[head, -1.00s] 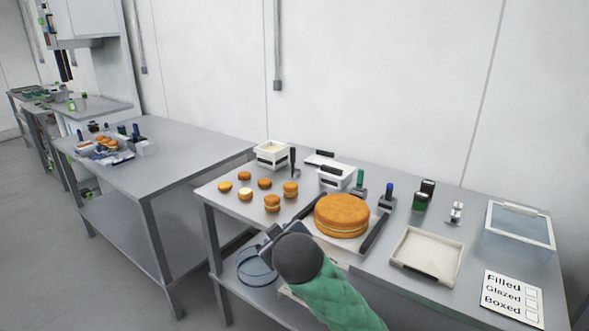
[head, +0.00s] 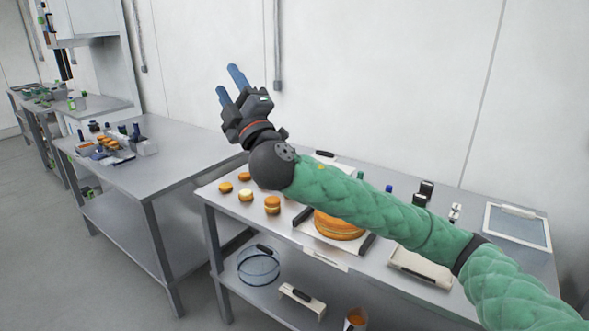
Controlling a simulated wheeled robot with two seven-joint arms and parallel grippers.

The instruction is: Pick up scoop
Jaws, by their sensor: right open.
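My right gripper (head: 230,84) is raised above the left part of the near table (head: 225,200), its two blue-tipped fingers apart and pointing up and left. Nothing is between the fingers. My green right arm crosses in front of the table and hides much of its back and middle. I cannot make out a scoop for sure; the white tubs and dark-handled tool at the table's back are now mostly behind the arm. My left gripper is not in view.
Small filled rounds (head: 272,205) stand at the table's left. A large round cake (head: 338,228) sits on a tray, partly hidden.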

